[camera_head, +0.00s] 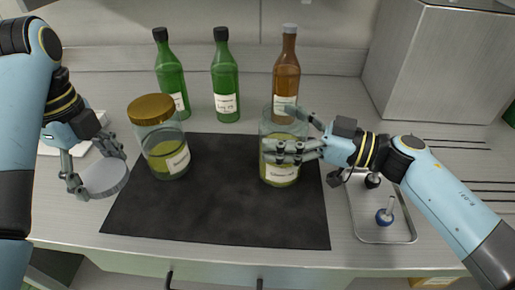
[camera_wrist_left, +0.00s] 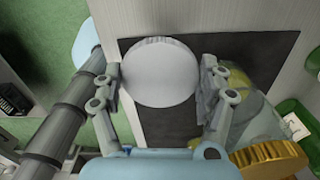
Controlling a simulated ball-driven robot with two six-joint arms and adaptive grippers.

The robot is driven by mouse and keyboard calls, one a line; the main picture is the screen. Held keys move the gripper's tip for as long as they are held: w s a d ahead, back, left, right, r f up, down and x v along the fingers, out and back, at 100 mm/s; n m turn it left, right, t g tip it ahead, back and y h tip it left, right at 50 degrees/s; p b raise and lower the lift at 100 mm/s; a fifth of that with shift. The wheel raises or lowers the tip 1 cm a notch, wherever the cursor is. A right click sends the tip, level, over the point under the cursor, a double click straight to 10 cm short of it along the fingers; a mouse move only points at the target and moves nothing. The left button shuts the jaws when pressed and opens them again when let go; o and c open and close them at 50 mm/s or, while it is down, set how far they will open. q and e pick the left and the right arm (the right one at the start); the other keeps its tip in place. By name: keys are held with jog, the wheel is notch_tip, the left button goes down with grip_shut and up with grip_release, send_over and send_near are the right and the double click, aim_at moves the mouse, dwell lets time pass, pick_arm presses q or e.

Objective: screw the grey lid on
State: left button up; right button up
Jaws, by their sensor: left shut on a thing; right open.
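The grey lid (camera_head: 104,179) is a flat round disc at the left edge of the black mat. My left gripper (camera_head: 98,172) is shut on its sides, and the left wrist view shows the lid (camera_wrist_left: 159,72) between both fingers. A glass jar (camera_head: 280,178) without a visible lid stands at the mat's right part, holding yellow-green content and bearing a white label. My right gripper (camera_head: 288,134) is open around its upper part, partly hiding the rim; I cannot tell if the fingers touch it. A second jar (camera_head: 168,160) with a gold lid (camera_head: 152,109) stands on the mat's left.
Two green bottles (camera_head: 172,75) (camera_head: 225,85) and a brown bottle (camera_head: 287,70) stand behind the mat. A metal tray (camera_head: 385,232) with small knobbed items lies on the right. The front of the black mat (camera_head: 220,215) is clear.

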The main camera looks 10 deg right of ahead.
aim_at(286, 108)
jog(key=c, duration=1.6)
jog(key=shift+o, duration=0.2)
jog(key=shift+r, duration=0.1)
jog(key=shift+r, duration=0.15)
jog(key=shift+r, duration=1.1)
jog(key=shift+r+p, duration=0.4)
jog(key=shift+r, duration=0.5)
jog(key=s+d+r, duration=0.6)
jog(key=s+d, duration=0.1)
jog(key=d, duration=0.1)
jog(key=shift+s+d+r, duration=0.25)
jog(key=shift+s, duration=0.1)
jog(key=shift+d, duration=0.1)
